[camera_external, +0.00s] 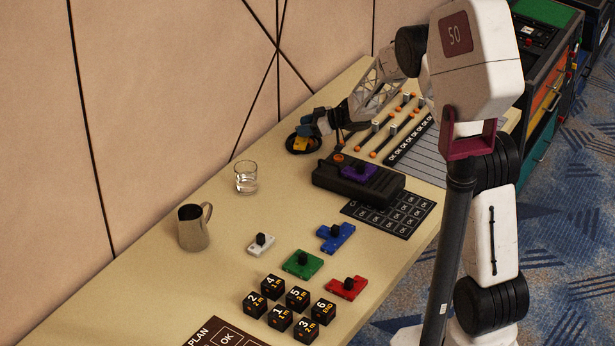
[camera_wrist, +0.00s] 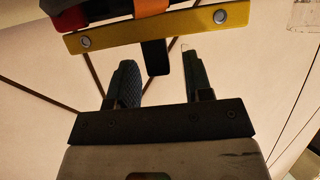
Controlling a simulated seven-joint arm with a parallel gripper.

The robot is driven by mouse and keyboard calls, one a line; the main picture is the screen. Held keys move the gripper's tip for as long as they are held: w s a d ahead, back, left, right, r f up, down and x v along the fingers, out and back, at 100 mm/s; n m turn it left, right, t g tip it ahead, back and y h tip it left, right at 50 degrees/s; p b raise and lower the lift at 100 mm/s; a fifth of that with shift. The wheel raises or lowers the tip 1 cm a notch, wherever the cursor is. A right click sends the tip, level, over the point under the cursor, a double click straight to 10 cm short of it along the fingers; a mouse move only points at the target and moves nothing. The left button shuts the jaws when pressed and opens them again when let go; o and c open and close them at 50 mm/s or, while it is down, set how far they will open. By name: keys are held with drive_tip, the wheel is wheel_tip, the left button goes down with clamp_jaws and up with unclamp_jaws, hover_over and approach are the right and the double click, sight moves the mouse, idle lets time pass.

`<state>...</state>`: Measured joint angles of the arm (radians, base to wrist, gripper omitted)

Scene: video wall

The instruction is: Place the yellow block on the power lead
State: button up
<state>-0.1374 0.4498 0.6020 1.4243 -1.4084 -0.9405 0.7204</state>
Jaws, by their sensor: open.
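The power lead, a coiled black cable (camera_external: 291,148), lies on the table near the wall. A yellow block (camera_external: 301,144) shows as a small patch at the coil, apparently on it and partly hidden. In the wrist view the yellow block (camera_wrist: 135,34) fills the top as a bar with two round silver spots, and its black knob (camera_wrist: 155,72) points toward my gripper. My gripper (camera_external: 318,130) is beside the coil. Its two fingers (camera_wrist: 162,70) are apart, one on each side of the knob. I cannot tell whether they touch it.
A black box (camera_external: 370,187) with a purple block (camera_external: 361,172) stands right of the coil, close to my gripper. A cable and fader panel (camera_external: 398,125) lies behind. A glass (camera_external: 246,177), a metal jug (camera_external: 194,228), coloured blocks (camera_external: 303,263) and numbered cubes (camera_external: 282,318) stand nearer. The wall borders the left.

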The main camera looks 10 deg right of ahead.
drive_tip(key=v, duration=1.1)
drive_tip(key=shift+s, duration=0.1)
idle(0.4)
drive_tip(key=shift+r, duration=0.1)
drive_tip(key=s+d+r+m+t+h, duration=0.2)
drive_tip(key=d+r+t+h, duration=0.15)
drive_tip(key=r, duration=0.55)
drive_tip(key=s+d+r+m+t+h, duration=0.25)
drive_tip(key=d+r, duration=0.25)
drive_tip(key=r, duration=0.3)
drive_tip(key=s+d+r+m+h, duration=0.4)
drive_tip(key=s+d+r+h, duration=0.3)
drive_tip(key=s+r, duration=0.4)
drive_tip(key=s+d+r+m+g+h, duration=0.1)
drive_tip(key=s+d+m+g, duration=0.15)
drive_tip(key=s, duration=0.85)
drive_tip(key=s+d+r+m+g+h, duration=0.1)
drive_tip(key=s+d, duration=0.2)
drive_tip(key=s, duration=0.8)
drive_tip(key=s+a+f+m+g+y, duration=0.1)
drive_tip(key=s+g, duration=0.1)
drive_tip(key=s, duration=0.9)
drive_tip(key=s+a+f+g+y, duration=0.1)
drive_tip(key=s+f+g, duration=0.1)
drive_tip(key=s, duration=1)
drive_tip(key=shift+s+a+m+g, duration=0.15)
drive_tip(key=shift+a+m+g, duration=0.25)
drive_tip(key=shift+g, duration=0.05)
